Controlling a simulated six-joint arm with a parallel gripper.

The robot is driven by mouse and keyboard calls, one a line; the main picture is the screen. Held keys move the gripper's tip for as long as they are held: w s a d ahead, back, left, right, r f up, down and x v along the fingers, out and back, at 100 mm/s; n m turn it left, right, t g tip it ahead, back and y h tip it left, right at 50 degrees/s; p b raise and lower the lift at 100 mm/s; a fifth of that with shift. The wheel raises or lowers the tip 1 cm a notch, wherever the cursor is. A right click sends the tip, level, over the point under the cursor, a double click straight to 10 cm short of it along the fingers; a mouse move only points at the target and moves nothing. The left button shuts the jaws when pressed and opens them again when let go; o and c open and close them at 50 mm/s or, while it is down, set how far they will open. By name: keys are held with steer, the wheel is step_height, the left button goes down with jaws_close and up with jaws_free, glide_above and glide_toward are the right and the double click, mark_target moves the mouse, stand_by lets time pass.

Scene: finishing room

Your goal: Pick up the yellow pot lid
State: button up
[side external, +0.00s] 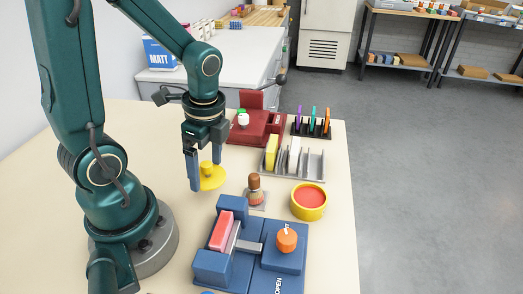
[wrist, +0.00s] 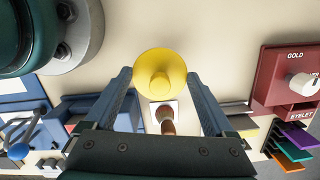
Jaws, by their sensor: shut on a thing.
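The yellow pot lid (side external: 211,178) is a round disc with a raised knob, over the pale table below my arm. In the wrist view the lid (wrist: 147,66) lies between the fingertips, its knob facing the camera. My gripper (side external: 206,176) points down with its fingers spread about the lid's width, and is shut on the lid; it also shows in the wrist view (wrist: 159,75). I cannot tell whether the lid touches the table. A yellow pot (side external: 309,214) with a red top surface stands uncovered to the right.
A wooden-handled brush or stamp (side external: 254,190) stands close to the lid's right. A blue press fixture (side external: 270,276) stands in front. A grey rack (side external: 313,164), a dark red device (side external: 243,133) and a holder with coloured pieces (side external: 312,127) stand behind.

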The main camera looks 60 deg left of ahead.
steer(key=shift+s+a+r+m, duration=0.9)
steer(key=shift+s+a+r, duration=1.8)
steer(key=shift+a+r, duration=2.15)
steer(key=w+d+m+t, duration=0.1)
steer(key=w+d+m, duration=0.25)
steer(key=w, duration=0.45)
steer(key=w+d+m, duration=0.2)
steer(key=w+m, duration=0.3)
steer(key=w, duration=0.2)
steer(key=w+d+f+m, duration=0.1)
steer(key=d+m, duration=0.1)
steer(key=d, duration=0.4)
steer(key=w+d+f+m, duration=0.1)
steer(key=w+d+m, duration=0.1)
steer(key=d, duration=0.4)
steer(key=w+d+f+m+t, duration=0.1)
steer(key=w+d+m, duration=0.1)
steer(key=d, duration=0.4)
steer(key=shift+d+f+m, duration=0.35)
steer(key=shift+d+m, duration=0.05)
steer(key=shift+m, duration=0.45)
steer(key=shift+f, duration=3)
steer(key=shift+s+f, duration=0.1)
steer(key=shift+f, duration=0.05)
